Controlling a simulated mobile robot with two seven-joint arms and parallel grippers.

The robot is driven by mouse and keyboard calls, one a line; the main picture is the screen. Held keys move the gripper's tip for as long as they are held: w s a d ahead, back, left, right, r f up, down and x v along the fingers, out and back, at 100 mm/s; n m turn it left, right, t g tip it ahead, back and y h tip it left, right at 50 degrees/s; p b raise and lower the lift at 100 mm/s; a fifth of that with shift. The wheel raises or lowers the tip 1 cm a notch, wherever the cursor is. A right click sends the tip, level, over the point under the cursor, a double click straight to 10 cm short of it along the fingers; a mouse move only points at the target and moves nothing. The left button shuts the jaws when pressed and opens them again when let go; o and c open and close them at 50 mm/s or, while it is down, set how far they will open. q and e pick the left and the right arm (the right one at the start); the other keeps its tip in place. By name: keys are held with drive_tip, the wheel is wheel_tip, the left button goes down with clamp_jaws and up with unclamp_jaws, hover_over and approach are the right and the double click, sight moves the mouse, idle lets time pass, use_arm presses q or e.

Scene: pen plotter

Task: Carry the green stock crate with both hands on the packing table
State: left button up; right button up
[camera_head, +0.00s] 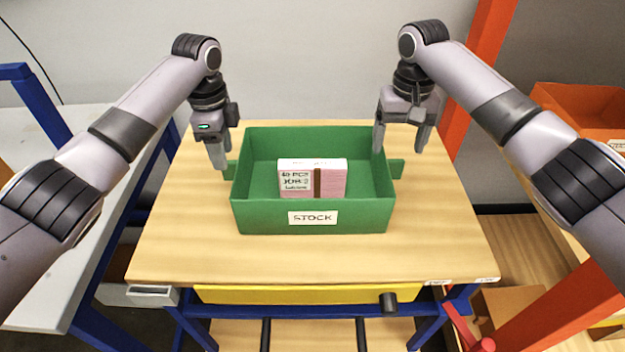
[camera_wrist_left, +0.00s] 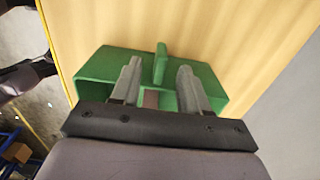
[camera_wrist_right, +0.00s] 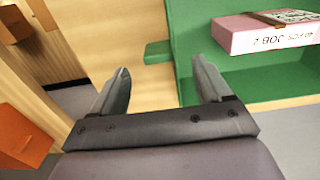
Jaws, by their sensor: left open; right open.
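The green stock crate (camera_head: 255,213) sits upright on the packing table (camera_head: 440,240), with a STOCK label on its front wall and a handle tab on each side. A pink and white box (camera_head: 331,184) lies inside it. My left gripper (camera_head: 216,160) is open and empty by the crate's left side. In the left wrist view the left handle tab (camera_wrist_left: 161,63) shows between the finger lines, apart from them. My right gripper (camera_head: 400,143) is open and empty above the right side. In the right wrist view the right handle tab (camera_wrist_right: 157,52) shows beyond the fingertips.
A grey table (camera_head: 50,240) with blue legs stands at the left. An orange bin (camera_head: 585,105) and an orange post (camera_head: 480,60) are at the right. A yellow drawer (camera_head: 300,294) is under the table's front edge. The tabletop around the crate is clear.

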sight(230, 179)
use_arm(q)
drive_tip(key=shift+f, duration=3.6)
use_arm(e)
drive_tip(key=shift+f, duration=3.6)
use_arm(q)
drive_tip(key=c, duration=0.6)
use_arm(e)
drive_tip(key=c, duration=0.6)
use_arm(q)
clamp_jaws()
use_arm(e)
drive_tip(key=c, duration=0.5)
clamp_jaws()
